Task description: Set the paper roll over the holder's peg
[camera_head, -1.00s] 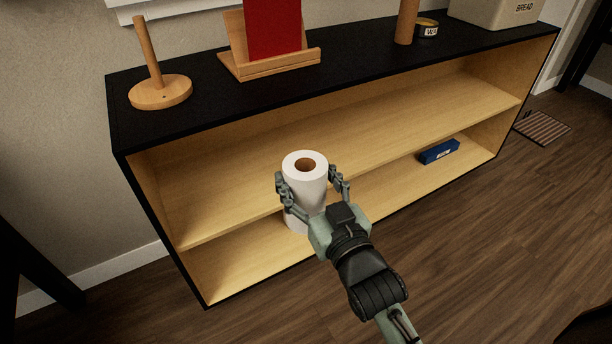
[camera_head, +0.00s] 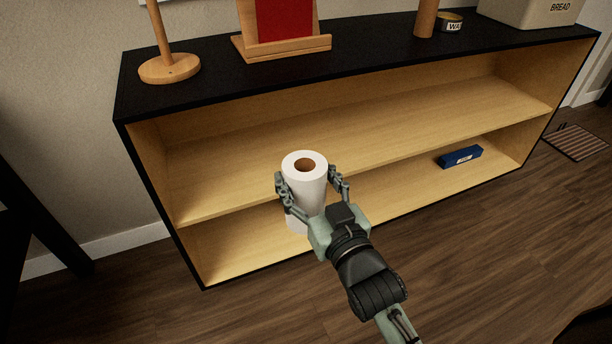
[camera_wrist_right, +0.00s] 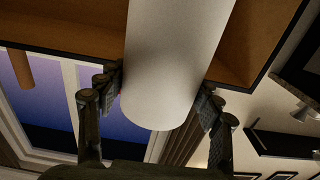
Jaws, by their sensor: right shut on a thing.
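The white paper roll (camera_head: 306,186) stands upright in front of the shelf unit in the head view, its brown core hole facing up. My right gripper (camera_head: 312,186) is shut on the roll, one finger on each side. The right wrist view shows the roll (camera_wrist_right: 172,70) between both fingers. The wooden holder (camera_head: 169,68), a round base with an upright peg (camera_head: 157,25), stands on the black top at the left. The peg's top is cut off by the picture's edge. The roll is apart from the holder, lower and to its right. My left gripper is out of view.
The black shelf top (camera_head: 205,88) also bears a wooden stand with a red book (camera_head: 284,18), a wooden cylinder (camera_head: 425,18), a small tin (camera_head: 449,22) and a bread bin (camera_head: 530,10). A blue box (camera_head: 460,157) lies on the lower shelf. The black top's front edge lies between roll and holder.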

